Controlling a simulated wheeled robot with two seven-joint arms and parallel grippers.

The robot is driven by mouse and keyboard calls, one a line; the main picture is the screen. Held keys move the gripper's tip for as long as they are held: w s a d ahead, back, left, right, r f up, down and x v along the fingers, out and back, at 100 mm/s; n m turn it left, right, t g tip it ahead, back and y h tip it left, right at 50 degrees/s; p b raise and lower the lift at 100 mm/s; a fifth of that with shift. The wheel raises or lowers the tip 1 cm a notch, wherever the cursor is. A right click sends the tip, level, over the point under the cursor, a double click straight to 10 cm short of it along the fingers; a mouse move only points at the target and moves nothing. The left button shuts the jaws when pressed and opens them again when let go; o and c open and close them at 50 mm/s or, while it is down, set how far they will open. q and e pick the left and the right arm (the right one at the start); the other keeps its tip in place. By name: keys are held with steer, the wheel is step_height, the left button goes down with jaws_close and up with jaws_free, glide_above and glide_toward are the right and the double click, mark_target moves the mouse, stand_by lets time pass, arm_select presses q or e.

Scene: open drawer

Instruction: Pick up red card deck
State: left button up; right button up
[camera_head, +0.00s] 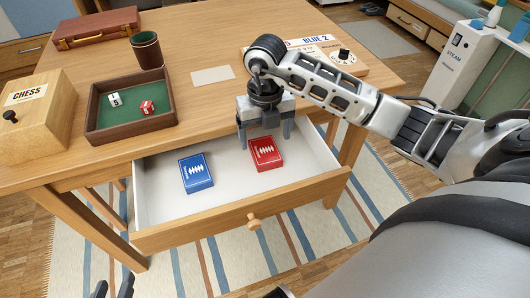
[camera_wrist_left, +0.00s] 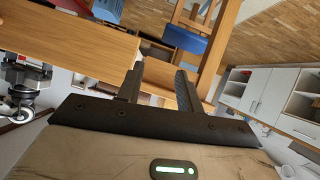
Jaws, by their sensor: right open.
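The red card deck (camera_head: 266,153) lies flat on the white floor of the open drawer (camera_head: 225,225), toward its right side. The blue card deck (camera_head: 196,173) lies in the same drawer, left of the red one. My right gripper (camera_head: 265,138) points down at the back of the drawer, just behind and above the red deck. Its fingers are spread and nothing is between them. My left gripper (camera_head: 113,288) is low at the bottom left, outside the drawer. Its fingers also show apart and empty in the left wrist view (camera_wrist_left: 157,85).
On the tabletop are a wooden chess box (camera_head: 38,118), a dice tray (camera_head: 130,127), a dice cup (camera_head: 147,51), a pale card (camera_head: 212,75) and a board marked "BLUE 2" (camera_head: 325,58). The drawer front has a round knob (camera_head: 254,222).

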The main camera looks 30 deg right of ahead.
mark_target(265, 150)
step_height(265, 150, down, 4)
steer(key=shift+f+b, duration=0.1)
steer(key=shift+b, duration=0.2)
steer(key=shift+f, duration=0.25)
steer(key=c, duration=1.1)
arm_select(q)
steer(key=shift+w+d+f, duration=0.1)
steer(key=shift+d+f, duration=0.1)
steer(key=shift+f, duration=0.5)
steer(key=shift+r, duration=0.1)
arm_select(e)
steer(key=shift+r, duration=0.1)
